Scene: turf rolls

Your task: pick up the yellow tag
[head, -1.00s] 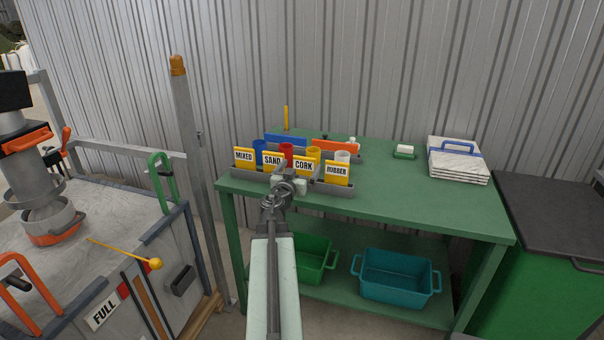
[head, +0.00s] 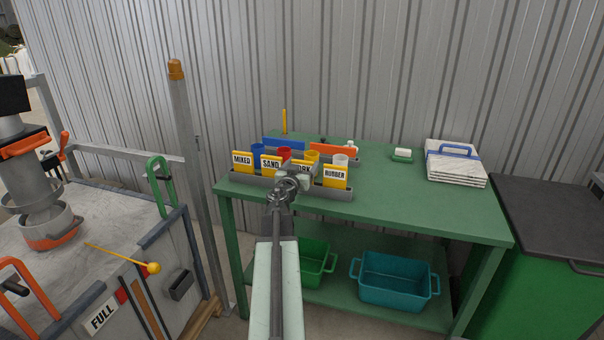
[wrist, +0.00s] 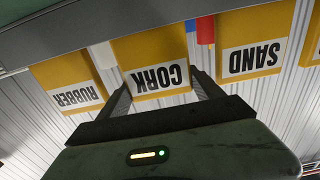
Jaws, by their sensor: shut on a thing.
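Several yellow tags with black lettering on white labels stand in a row in a grey holder (head: 262,184) on the green table. They read MIXED (head: 242,160), SAND (head: 270,164), CORK (head: 306,166) and RUBBER (head: 335,175). My gripper (head: 292,182) is at the CORK tag and hides part of its label in the head view. In the wrist view the CORK tag (wrist: 150,52) appears upside down between the two fingers of my gripper (wrist: 161,86), which is shut on it. The RUBBER (wrist: 68,78) and SAND (wrist: 255,40) tags stand on either side, apart from the fingers.
Blue, red, yellow and white cups (head: 283,153) stand close behind the tags. The table's front right (head: 430,212) is clear. Bins (head: 395,280) sit on the lower shelf.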

